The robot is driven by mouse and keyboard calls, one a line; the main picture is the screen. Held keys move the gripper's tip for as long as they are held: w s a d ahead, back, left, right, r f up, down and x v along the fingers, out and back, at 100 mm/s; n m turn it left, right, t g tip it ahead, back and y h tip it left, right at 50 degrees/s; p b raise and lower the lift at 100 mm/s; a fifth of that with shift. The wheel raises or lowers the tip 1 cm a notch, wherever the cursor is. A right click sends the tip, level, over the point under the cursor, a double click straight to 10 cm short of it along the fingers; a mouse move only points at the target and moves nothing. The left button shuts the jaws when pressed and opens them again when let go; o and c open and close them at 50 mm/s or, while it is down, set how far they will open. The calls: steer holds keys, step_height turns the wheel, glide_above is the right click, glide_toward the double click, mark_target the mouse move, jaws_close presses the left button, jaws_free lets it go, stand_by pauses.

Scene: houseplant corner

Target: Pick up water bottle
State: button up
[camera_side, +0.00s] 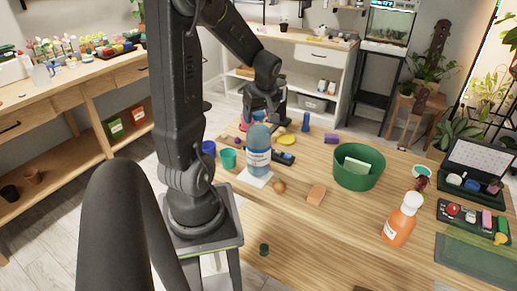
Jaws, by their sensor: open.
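The water bottle, taken to be the blue bottle (258,165) with a pale label, stands upright on a white sheet (256,180) near the left edge of the wooden table. My gripper (263,121) is open, pointing down, and appears just above or behind the bottle's top in this view. The bottle's top partly overlaps the gripper area, so I cannot tell the exact gap between them. An orange bottle (398,226) with a white cap stands upright at the right front of the table.
A green bin (360,179) stands mid-table. A teal cup (228,158) and blue cup (208,148) sit left of the bottle. The front middle of the table (310,245) is mostly clear.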

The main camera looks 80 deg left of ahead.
steer(key=shift+a+f, duration=0.15)
steer(key=shift+f, duration=0.35)
jaws_close()
stand_by(0.4)
steer(key=shift+r, duration=0.15)
